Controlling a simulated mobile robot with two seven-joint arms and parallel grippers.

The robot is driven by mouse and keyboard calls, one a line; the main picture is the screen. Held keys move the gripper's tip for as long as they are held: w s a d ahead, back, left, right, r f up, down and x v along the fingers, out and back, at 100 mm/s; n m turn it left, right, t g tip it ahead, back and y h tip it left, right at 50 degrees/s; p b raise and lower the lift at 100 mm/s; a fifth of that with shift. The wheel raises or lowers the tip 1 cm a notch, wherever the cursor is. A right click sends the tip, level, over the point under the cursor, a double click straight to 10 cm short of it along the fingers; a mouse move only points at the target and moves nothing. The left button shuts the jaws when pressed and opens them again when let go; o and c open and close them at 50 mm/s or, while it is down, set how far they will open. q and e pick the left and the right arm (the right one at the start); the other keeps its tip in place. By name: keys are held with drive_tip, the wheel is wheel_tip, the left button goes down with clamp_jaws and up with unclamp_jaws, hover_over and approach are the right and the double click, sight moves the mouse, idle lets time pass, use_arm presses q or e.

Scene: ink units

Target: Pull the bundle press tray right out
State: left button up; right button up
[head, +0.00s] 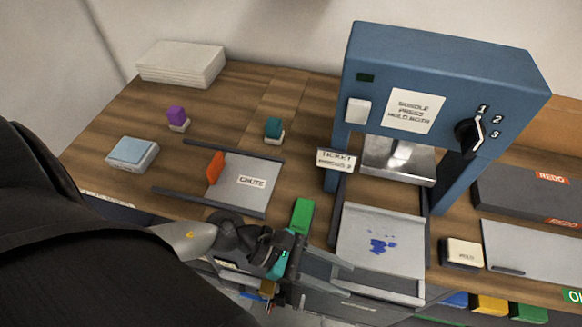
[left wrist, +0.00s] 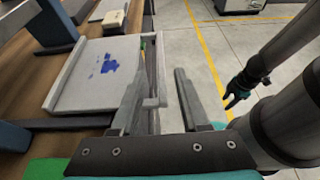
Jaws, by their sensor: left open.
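The bundle press (head: 445,75) is a blue frame with a sign, a dial and a shiny metal press block. Its grey tray (head: 350,255) lies flat between dark rails, reaching forward from under the block, with blue ink blotches on it. The tray also shows at left in the left wrist view (left wrist: 75,88). My left gripper (head: 362,287) is open at the tray's front-left edge; in the left wrist view (left wrist: 160,90) the tray's front bar lies between its fingers. I cannot tell whether they touch. My right gripper (left wrist: 238,92) hangs over the floor.
A chute plate (head: 245,190) with an orange flap lies left of the press. A green block (head: 302,215) sits close above my left gripper. A white block (head: 461,252) and dark REDO tray (head: 530,200) stand at right. Open floor (left wrist: 215,50) lies before the table.

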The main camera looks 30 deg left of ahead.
use_arm(q)
drive_tip(key=v, duration=0.9)
drive_tip(key=shift+a, duration=0.1)
idle(0.3)
